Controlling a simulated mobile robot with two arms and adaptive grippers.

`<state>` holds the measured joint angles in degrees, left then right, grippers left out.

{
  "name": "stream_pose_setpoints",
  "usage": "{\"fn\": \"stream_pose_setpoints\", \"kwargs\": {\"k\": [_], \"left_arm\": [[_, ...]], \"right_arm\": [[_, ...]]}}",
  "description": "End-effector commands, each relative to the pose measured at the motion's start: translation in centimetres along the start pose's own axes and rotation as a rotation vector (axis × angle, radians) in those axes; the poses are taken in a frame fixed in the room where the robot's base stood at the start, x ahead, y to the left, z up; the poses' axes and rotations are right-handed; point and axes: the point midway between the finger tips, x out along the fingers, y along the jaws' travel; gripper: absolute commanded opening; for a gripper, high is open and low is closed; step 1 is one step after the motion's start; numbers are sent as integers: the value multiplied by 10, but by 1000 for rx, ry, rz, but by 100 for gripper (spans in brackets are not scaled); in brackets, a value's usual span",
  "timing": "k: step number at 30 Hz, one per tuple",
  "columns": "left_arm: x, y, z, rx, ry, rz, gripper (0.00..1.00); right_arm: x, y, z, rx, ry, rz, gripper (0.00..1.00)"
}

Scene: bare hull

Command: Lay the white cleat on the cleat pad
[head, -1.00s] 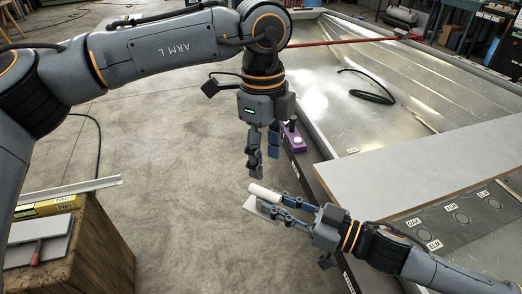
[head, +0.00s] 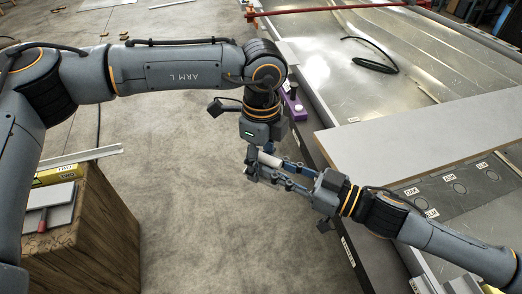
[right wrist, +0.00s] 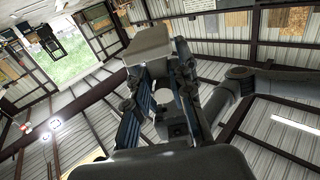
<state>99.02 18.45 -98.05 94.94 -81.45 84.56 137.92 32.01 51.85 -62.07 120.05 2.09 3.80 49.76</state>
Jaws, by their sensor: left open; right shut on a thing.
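The white cleat (head: 270,158) shows as a pale bar in the head view, partly hidden by both grippers. My right gripper (head: 280,170) is shut on it and holds it out over the floor, left of the hull edge. In the right wrist view a pale block (right wrist: 148,42) sits at the fingertips of my right gripper (right wrist: 152,75). My left gripper (head: 256,163) is open and points down right at the cleat's end; whether it touches is unclear. A dark strip (head: 462,192) with several circles and labels such as OAK, ASH and ELM lies on the hull; I cannot tell which is the cleat pad.
A purple block (head: 293,105) with a pale knob stands on the hull edge. A wide grey board (head: 420,140) spans the hull, with a black hose (head: 375,65) beyond. A wooden stand (head: 105,225) at the left carries a yellow box (head: 60,174) and a grey plate.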

Motion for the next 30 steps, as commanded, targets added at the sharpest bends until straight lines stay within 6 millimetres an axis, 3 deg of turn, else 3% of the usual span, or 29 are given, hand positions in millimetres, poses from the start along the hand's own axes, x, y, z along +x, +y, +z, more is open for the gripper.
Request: {"fn": "stream_pose_setpoints", "kwargs": {"k": [7, 14, 17, 18, 21, 30], "left_arm": [[1, 0, 0, 0, 0, 0, 49], [0, 0, 0, 0, 0, 0, 2], [0, 0, 0, 0, 0, -1, 0], [0, 0, 0, 0, 0, -2, 0], [0, 0, 0, 0, 0, -2, 0], [0, 0, 0, 0, 0, -1, 0]], "right_arm": [[0, 0, -1, -1, 2, -1, 0], [0, 0, -1, -1, 2, -1, 0], [0, 0, -1, 0, 2, -1, 0], [0, 0, -1, 0, 2, -2, 30], [0, 0, -1, 0, 2, -1, 48], [-1, 0, 0, 0, 0, 0, 48]]}}
